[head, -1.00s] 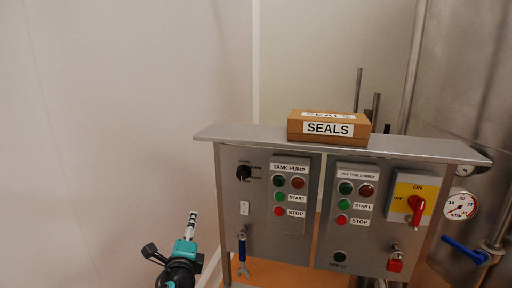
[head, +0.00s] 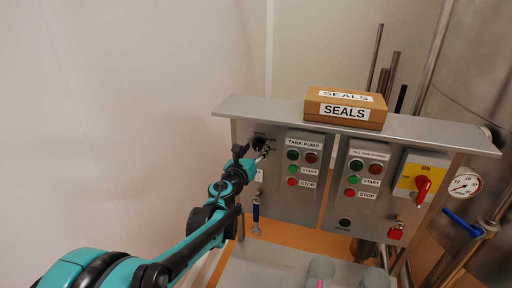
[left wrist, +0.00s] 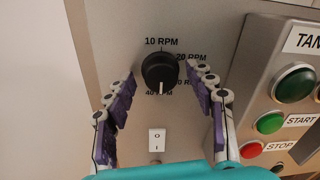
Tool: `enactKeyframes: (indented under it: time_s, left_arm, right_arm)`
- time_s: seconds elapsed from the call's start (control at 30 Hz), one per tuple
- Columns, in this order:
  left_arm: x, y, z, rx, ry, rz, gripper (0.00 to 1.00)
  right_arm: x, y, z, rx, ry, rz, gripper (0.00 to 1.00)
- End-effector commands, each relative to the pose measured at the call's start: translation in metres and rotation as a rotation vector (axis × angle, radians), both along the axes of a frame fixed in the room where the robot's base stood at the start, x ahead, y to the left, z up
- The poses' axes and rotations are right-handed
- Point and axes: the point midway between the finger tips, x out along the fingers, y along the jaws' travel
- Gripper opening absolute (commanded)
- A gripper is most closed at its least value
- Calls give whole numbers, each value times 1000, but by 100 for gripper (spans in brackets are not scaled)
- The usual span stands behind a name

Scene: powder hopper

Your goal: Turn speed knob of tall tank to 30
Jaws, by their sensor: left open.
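The speed knob (left wrist: 160,71) is black and round on the steel panel, in the upper middle of the left wrist view. Its white pointer line points down, towards the 40 RPM mark. 10 RPM is above it and 20 RPM at upper right. The 30 RPM label at lower right is partly covered by a finger. My left gripper (left wrist: 161,76) is open, with one purple-padded finger on each side of the knob; I cannot tell whether they touch it. In the head view my left gripper (head: 264,153) is at the panel's upper left, partly hiding the knob (head: 258,143). My right gripper is out of view.
A white rocker switch (left wrist: 157,140) sits below the knob. The TANK PUMP button box (head: 304,165) is close on the right. A SEALS box (head: 346,108) lies on the panel's top ledge. A red and yellow ON switch (head: 421,177) is farther right. The left wall side is clear.

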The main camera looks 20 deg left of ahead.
Motion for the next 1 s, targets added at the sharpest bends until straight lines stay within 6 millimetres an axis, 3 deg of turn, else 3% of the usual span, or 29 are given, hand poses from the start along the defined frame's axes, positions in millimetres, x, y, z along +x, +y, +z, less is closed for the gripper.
enactKeyframes:
  time_s: [0.3,0.37,0.5,1.0]
  left_arm:
    - [4,0,0,-1,0,0,55]
    - [4,0,0,-1,0,0,42]
    - [4,0,0,-1,0,1,5]
    - [4,0,-1,-96,4,1,5]
  right_arm:
    - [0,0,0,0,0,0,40]
    - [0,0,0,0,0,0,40]
    - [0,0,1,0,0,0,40]
    - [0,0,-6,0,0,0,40]
